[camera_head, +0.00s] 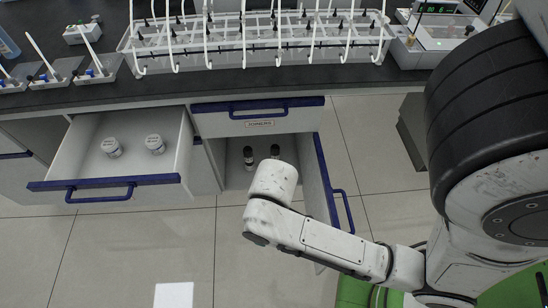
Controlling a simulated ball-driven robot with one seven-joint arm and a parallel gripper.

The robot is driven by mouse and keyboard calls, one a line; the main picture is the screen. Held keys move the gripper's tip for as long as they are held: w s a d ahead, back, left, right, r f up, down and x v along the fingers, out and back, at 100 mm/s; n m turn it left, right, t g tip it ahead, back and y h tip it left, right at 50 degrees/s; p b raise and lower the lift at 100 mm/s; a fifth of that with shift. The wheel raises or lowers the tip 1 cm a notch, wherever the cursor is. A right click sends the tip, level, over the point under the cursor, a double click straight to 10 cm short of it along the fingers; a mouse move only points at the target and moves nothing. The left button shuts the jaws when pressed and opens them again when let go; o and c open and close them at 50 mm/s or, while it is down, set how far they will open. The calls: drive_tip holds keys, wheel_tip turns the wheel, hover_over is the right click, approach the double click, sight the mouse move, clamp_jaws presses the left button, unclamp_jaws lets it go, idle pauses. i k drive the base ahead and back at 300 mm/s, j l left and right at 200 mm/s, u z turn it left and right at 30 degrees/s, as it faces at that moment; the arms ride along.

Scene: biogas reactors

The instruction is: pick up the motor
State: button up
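I cannot pick out a motor with certainty in the head view. Two small dark cylindrical things, a left one (249,157) and a right one (275,152), stand upright in the open cabinet below the bench; they are too small to identify. Small dark fittings (272,27) sit along the white rack on the bench, also too small to tell apart. My arm reaches in from the right and its white links end in front of the open cabinet, covering part of its inside. My gripper's fingers do not show.
A white rack (250,56) with hanging tubes stands on the dark bench (240,88). An open drawer (85,178) at left holds two white-capped jars. A blue-edged cabinet door (325,180) stands open beside my arm. A device (436,42) stands at top right.

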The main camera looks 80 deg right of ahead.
sight(275, 149)
drive_tip(key=k+l, duration=0.2)
drive_tip(key=l, duration=0.2)
drive_tip(key=k+l, duration=0.15)
drive_tip(key=l, duration=0.2)
drive_tip(key=k+l, duration=0.2)
drive_tip(key=l, duration=0.2)
drive_tip(key=k+l, duration=0.2)
drive_tip(key=l, duration=0.2)
